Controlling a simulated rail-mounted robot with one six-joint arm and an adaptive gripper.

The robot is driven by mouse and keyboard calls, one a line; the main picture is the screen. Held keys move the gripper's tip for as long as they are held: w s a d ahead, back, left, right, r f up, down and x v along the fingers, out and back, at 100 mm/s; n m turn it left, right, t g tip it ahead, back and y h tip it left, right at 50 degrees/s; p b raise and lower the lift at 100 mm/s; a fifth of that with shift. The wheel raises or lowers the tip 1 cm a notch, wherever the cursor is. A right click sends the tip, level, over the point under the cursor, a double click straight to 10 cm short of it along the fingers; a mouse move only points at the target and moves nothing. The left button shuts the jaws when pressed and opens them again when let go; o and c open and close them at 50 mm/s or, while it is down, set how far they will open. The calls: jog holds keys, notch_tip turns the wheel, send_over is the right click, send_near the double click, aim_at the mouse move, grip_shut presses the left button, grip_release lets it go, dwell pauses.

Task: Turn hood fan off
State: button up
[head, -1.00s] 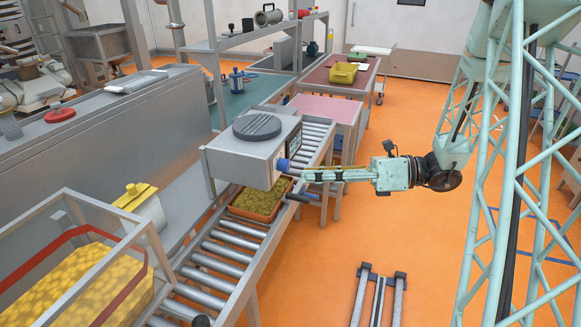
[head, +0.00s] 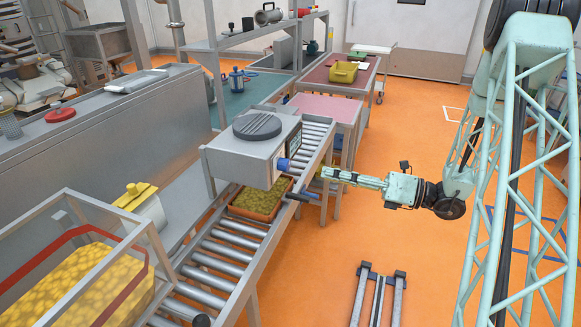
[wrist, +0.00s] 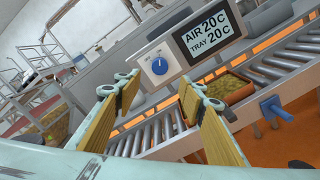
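The hood (head: 252,147) is a grey box over the roller conveyor with a round dark vent (head: 257,127) on top. In the wrist view its front panel holds a blue knob (wrist: 160,66) with a white pointer line, pointing roughly upward, and a screen (wrist: 208,36) reading "AIR 20C, TRAY 20C". The knob also shows in the head view (head: 283,164). My gripper (wrist: 158,104) is open and empty, its two yellow-padded fingers apart. It is to the right of the hood and clear of the knob in the head view (head: 324,174).
A red tray (head: 258,202) of yellow-green pieces sits on the conveyor (head: 222,256) beneath the hood. A blue handle (wrist: 274,108) sticks out from the conveyor side. Open orange floor (head: 420,250) lies to the right.

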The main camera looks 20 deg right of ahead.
aim_at(289, 166)
jog(key=shift+a, duration=0.15)
jog(key=shift+b+x, duration=0.3)
jog(key=shift+x, duration=6.5)
jog(key=c, duration=0.8)
jog(key=shift+c, duration=0.2)
